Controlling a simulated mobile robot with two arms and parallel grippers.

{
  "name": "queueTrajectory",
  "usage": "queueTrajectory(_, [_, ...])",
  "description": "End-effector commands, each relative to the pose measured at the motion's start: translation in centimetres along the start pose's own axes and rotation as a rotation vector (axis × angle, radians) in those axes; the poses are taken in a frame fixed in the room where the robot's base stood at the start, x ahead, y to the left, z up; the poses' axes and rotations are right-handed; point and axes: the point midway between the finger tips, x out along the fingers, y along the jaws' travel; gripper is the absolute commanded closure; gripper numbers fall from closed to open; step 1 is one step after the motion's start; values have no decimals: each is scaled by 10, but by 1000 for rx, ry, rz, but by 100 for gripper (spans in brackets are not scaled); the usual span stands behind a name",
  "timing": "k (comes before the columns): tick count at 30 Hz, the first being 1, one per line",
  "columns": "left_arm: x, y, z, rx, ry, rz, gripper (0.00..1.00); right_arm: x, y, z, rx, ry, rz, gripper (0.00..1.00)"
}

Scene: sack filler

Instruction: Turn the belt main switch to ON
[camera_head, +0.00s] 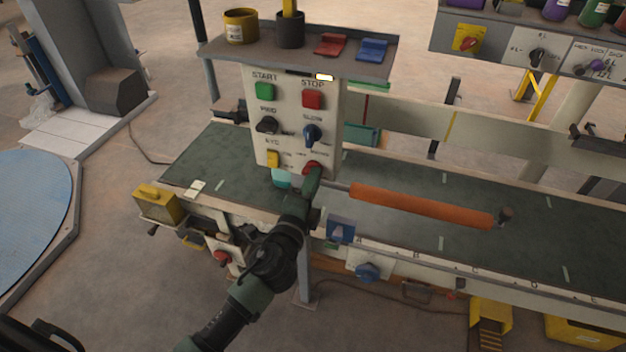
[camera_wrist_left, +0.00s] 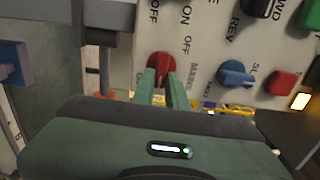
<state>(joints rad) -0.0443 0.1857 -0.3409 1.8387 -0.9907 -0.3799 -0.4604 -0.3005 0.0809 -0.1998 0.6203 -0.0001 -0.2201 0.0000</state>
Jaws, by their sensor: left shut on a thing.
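The control panel (camera_head: 292,118) stands upright over the belt, with a red rotary knob (camera_head: 312,167) at its lower right. In the left wrist view this red knob (camera_wrist_left: 161,66) sits beside "ON", "OFF" and a partly hidden word that looks like "MAIN". My left gripper (camera_head: 316,178) is at the panel; in the left wrist view its two green fingers (camera_wrist_left: 163,85) are shut on the red knob and cover part of it. The knob's exact pointer direction is hard to tell. My right gripper is not in view.
The panel also bears a green START button (camera_head: 264,91), a red STOP button (camera_head: 312,99), a black knob (camera_head: 266,125), a blue knob (camera_head: 312,134) and a yellow switch (camera_head: 273,159). An orange roller (camera_head: 420,205) lies across the green belt (camera_head: 400,170) to the right.

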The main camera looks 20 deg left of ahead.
Motion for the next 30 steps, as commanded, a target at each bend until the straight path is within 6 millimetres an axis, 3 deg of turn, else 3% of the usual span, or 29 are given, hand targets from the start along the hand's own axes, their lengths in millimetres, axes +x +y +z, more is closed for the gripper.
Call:
queueTrajectory(6, [0, 0, 0, 4, 1, 0, 100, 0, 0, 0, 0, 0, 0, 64])
queueTrajectory(7, [0, 0, 0, 4, 1, 0, 84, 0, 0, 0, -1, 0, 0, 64])
queueTrajectory(9, [0, 0, 0, 4, 1, 0, 65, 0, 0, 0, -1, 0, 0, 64])
queueTrajectory(20, [-3, 1, 0, 2, 1, 0, 65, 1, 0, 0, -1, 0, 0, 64])
queueTrajectory(30, [-56, 3, 0, 1, 2, 2, 65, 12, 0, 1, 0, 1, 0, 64])
